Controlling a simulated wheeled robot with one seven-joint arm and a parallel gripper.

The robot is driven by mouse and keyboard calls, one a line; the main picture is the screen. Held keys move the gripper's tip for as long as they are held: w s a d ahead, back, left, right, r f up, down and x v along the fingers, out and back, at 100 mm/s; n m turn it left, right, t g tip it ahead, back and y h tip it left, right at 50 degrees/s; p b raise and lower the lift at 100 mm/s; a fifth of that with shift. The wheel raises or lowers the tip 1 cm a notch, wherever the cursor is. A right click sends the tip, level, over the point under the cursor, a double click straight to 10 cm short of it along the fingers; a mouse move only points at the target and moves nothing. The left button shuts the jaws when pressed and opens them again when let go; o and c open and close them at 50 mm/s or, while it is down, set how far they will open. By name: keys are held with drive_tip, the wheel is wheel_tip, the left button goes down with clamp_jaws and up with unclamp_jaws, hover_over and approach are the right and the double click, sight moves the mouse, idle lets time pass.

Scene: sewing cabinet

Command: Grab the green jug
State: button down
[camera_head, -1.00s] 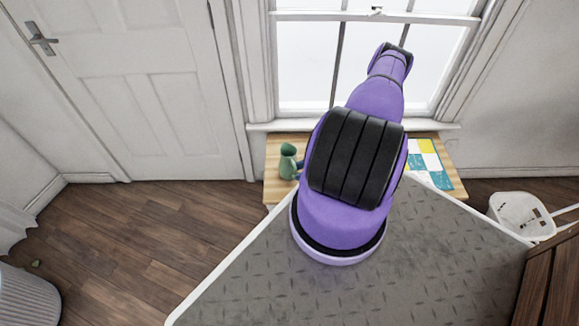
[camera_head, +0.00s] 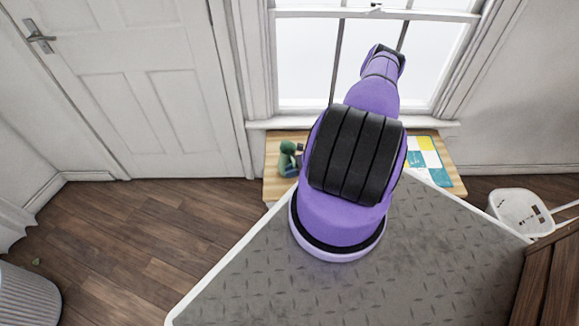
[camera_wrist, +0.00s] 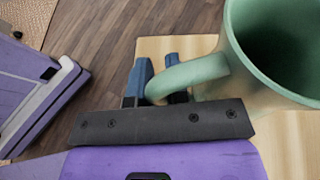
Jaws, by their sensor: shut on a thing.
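The green jug (camera_head: 288,160) stands on the wooden cabinet top, left of my purple arm in the head view. In the wrist view the jug (camera_wrist: 240,60) fills the upper right, with its dark open mouth showing. Its curved handle (camera_wrist: 190,74) reaches left between the blue fingers of my gripper (camera_wrist: 160,82). The gripper is shut on the handle. In the head view my arm hides most of the gripper; only a bit of it (camera_head: 301,158) shows at the jug's right side.
The wooden cabinet top (camera_head: 278,185) stands under the window. A patchwork cloth (camera_head: 425,160) lies on its right part. A ribbed bin (camera_head: 27,298) is at lower left. The floor left of the cabinet is clear.

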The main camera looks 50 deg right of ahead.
sight(295, 165)
drive_tip(key=shift+r, duration=0.2)
drive_tip(key=shift+r, duration=1.4)
drive_tip(key=s+a+r, duration=0.1)
drive_tip(key=s+a, duration=0.1)
drive_tip(key=s, duration=0.5)
drive_tip(key=s+a, duration=0.2)
drive_tip(key=s, duration=0.6)
drive_tip(key=shift+a+r, duration=0.25)
drive_tip(key=shift+r, duration=0.15)
drive_tip(key=shift+s, duration=0.1)
idle(1.8)
